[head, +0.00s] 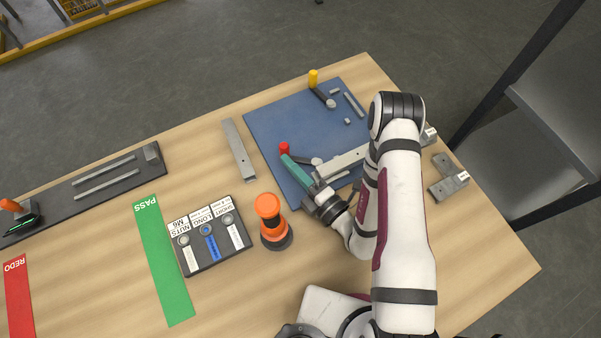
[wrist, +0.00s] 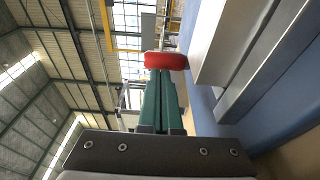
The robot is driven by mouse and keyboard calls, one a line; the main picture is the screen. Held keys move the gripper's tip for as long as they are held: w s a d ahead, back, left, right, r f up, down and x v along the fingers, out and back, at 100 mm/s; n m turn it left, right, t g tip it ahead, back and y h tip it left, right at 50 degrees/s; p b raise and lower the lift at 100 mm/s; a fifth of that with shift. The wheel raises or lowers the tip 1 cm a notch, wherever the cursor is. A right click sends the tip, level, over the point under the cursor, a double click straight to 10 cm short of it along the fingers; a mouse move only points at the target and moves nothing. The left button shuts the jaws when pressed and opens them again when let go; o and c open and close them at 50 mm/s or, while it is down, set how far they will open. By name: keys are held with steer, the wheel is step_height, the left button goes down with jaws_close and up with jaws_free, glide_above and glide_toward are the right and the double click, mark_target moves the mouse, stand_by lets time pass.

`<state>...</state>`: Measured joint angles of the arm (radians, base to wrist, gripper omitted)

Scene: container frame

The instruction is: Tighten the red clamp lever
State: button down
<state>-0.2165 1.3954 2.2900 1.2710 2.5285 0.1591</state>
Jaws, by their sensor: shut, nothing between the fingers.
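The red clamp lever's knob (head: 284,148) stands upright near the left edge of the blue mat in the head view. In the wrist view the red knob (wrist: 166,60) shows just beyond the fingertips. My gripper (head: 287,159) has green fingers and reaches in low from the right, its tips close beside the knob. In the wrist view my gripper (wrist: 160,76) is shut, its fingers together with nothing between them. I cannot tell whether the tips touch the knob. The lever's base is partly hidden by the fingers.
A yellow-topped clamp (head: 313,78) stands at the mat's far edge. Grey bars lie beside my gripper on the blue mat (head: 270,118). A grey bar (head: 238,150), an orange-and-black tool (head: 267,207) and a labelled parts tray (head: 212,258) stand to the left.

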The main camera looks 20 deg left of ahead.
steer(key=shift+w+a+m+t+h, duration=0.2)
steer(key=shift+m+t+h, duration=0.2)
steer(key=shift+m+t, duration=0.15)
